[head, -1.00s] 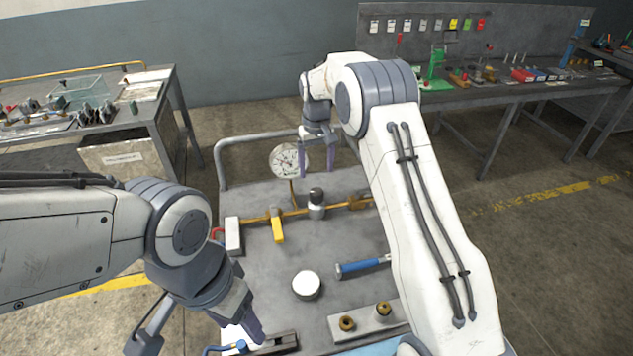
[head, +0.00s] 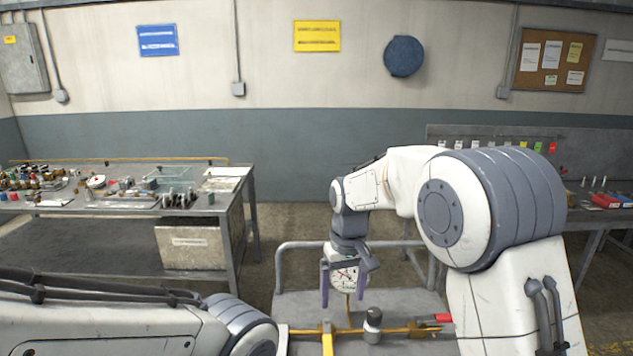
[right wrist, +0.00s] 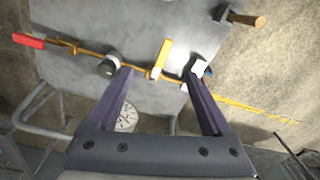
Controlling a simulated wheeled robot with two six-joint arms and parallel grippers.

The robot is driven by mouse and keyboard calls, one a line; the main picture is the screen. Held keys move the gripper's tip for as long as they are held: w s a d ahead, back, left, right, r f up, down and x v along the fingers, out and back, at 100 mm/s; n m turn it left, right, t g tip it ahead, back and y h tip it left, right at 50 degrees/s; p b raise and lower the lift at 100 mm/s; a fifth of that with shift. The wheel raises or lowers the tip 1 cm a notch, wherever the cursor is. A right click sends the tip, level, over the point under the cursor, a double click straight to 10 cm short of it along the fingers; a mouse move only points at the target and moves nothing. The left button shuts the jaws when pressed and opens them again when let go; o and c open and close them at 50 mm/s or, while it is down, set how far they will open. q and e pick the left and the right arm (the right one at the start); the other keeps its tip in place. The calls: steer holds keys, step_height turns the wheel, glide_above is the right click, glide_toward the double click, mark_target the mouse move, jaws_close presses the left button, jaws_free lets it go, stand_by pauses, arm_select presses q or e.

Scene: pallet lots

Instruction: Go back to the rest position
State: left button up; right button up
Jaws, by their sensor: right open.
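My right gripper (head: 343,296) is open in the head view, above the far end of the grey cart top (head: 300,308). Its purple fingers hang downward. A round white dial gauge (head: 346,277) shows between and behind them.
On the cart are a yellow pipe (head: 303,331), a dark-capped cylinder (head: 373,322) and a red handle (head: 443,318). A metal rail (head: 281,270) rises at its far end. A cluttered bench (head: 244,190) stands left, another table (head: 597,224) right.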

steer(key=s+a+n, duration=0.1)
steer(key=s+n, duration=0.3)
steer(key=s, duration=2.6)
steer(key=shift+a+y, duration=0.3)
steer(key=shift+r, duration=0.1)
